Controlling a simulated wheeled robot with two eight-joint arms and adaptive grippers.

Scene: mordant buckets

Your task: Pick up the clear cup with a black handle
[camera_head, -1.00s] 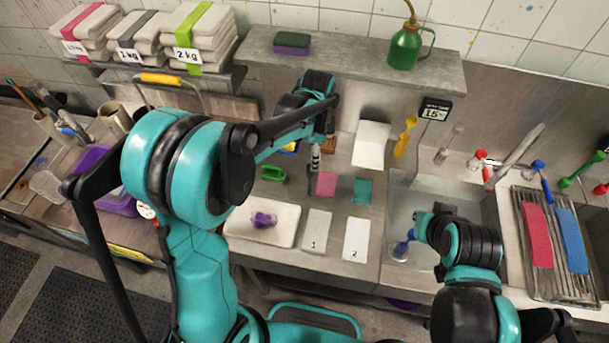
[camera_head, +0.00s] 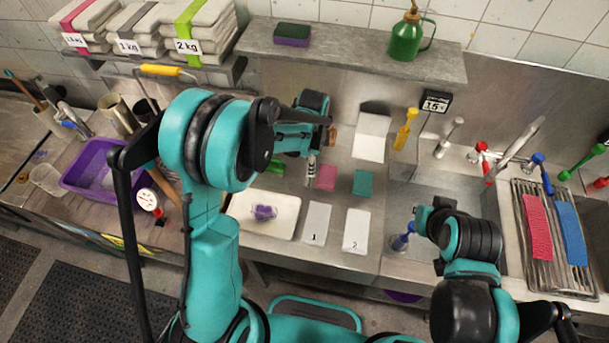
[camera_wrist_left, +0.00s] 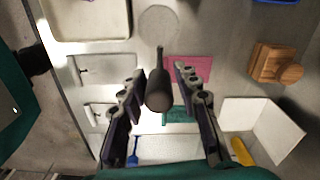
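The clear cup (camera_wrist_left: 158,22) lies on the steel counter in the left wrist view, its round bowl towards the top of the picture. Its black handle (camera_wrist_left: 158,93) runs down between the fingers of my left gripper (camera_wrist_left: 158,82). The fingers are open, one on each side of the handle, with gaps to it. In the head view my left gripper (camera_head: 312,167) points down at the counter beside the pink cloth; I cannot make out the cup there. My right arm reaches over the sink, and its gripper does not show clearly.
A pink cloth (camera_wrist_left: 195,68), a teal cloth (camera_wrist_left: 176,115) and a wooden block (camera_wrist_left: 273,63) lie close by. A white tray (camera_head: 285,226) and numbered cards (camera_head: 316,222) are nearer me. A shelf (camera_head: 350,58) overhangs the back. The sink (camera_head: 398,200) is right.

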